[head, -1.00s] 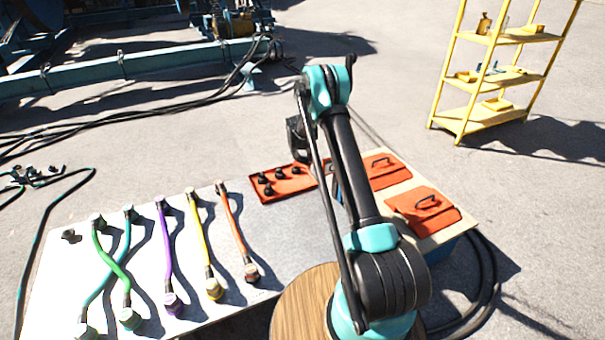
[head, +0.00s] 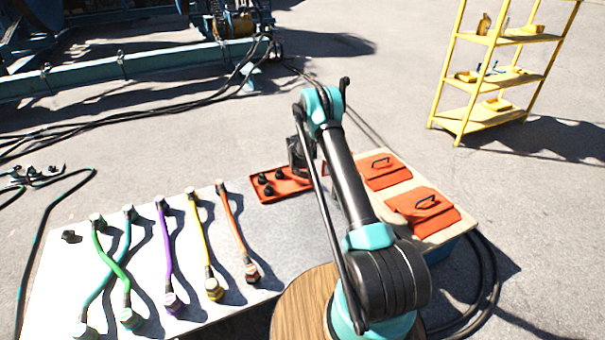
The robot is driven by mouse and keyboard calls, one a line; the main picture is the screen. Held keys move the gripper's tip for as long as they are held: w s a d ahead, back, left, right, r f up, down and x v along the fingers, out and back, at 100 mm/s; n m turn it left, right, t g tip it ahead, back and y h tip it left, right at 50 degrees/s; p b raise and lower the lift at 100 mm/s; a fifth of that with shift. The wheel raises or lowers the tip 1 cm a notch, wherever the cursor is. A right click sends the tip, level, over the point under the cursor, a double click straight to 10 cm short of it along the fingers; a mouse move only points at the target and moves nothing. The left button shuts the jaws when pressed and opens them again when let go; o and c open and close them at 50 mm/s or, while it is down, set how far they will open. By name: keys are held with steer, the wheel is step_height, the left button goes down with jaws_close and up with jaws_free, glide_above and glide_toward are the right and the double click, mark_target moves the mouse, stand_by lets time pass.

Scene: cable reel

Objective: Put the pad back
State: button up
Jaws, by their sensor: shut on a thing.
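Two orange-red pads with dark handles lie on a pale wooden board (head: 452,232) at the table's right end. The far pad (head: 376,178) is partly behind my arm; the near pad (head: 420,206) shows more fully. My gripper (head: 301,166) is low over the right part of a red tray (head: 262,199) that holds small black knobs. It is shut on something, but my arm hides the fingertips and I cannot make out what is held. I cannot tell whether the gripper touches the tray.
Several coloured cables (head: 170,262) lie across the table's left part. A round wooden top (head: 292,305) surrounds my arm's base. A yellow shelf (head: 482,118) stands at the back right. Black hoses lie on the ground. The grey table top (head: 290,225) between cables and arm is clear.

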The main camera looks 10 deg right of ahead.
steer(key=shift+f, duration=0.55)
steer(key=o, duration=1.1)
